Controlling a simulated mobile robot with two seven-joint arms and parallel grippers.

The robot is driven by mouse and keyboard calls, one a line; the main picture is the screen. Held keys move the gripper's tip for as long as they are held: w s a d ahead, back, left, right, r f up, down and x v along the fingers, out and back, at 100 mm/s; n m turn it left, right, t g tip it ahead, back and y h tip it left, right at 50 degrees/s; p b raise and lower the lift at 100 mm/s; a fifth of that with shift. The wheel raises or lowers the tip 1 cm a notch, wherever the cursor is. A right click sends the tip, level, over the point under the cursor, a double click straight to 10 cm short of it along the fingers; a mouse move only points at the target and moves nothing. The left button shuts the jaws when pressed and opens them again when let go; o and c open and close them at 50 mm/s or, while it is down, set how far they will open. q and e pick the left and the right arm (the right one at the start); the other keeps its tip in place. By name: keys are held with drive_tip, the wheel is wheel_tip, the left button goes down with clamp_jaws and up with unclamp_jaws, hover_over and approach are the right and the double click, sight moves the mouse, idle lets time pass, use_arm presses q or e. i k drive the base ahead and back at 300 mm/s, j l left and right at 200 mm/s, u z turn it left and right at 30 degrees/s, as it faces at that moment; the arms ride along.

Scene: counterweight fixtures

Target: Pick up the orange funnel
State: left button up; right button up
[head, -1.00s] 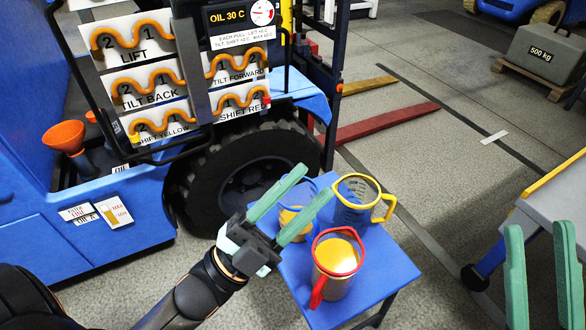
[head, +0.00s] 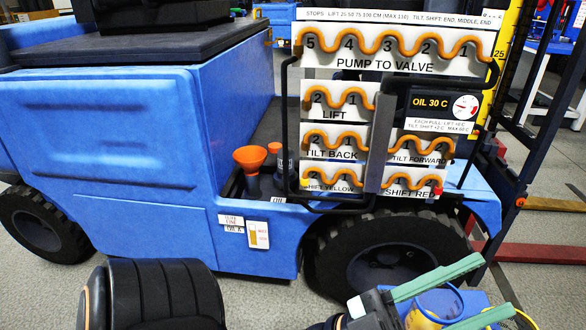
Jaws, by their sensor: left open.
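The orange funnel (head: 250,156) sits wide end up at the side of the blue forklift, left of the label boards. Its lower end meets a dark neck or bottle (head: 252,184); how deep it sits is hidden. My left gripper (head: 496,284) is at the bottom right, its two green fingers spread apart with nothing between them. It is far to the right of and nearer than the funnel, above the small blue table. My right gripper is out of view.
A dark container with an orange top (head: 276,148) stands right beside the funnel. A black frame with label boards (head: 335,112) rises to its right. The forklift's blue side (head: 110,130) borders it on the left.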

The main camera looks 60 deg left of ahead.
sight(250, 159)
drive_tip(key=u, duration=2.1)
drive_tip(key=i+j, duration=0.1)
drive_tip(key=j, duration=0.2)
drive_tip(key=i+j+z, duration=0.1)
drive_tip(key=j, duration=0.25)
drive_tip(key=i+j, duration=0.1)
drive_tip(key=j, duration=0.2)
drive_tip(key=i+j+z, duration=0.1)
drive_tip(key=j, duration=0.2)
drive_tip(key=i+j+z, duration=0.2)
drive_tip(key=i+j, duration=0.15)
drive_tip(key=j, duration=0.25)
drive_tip(key=i+j, duration=0.1)
drive_tip(key=i, duration=0.2)
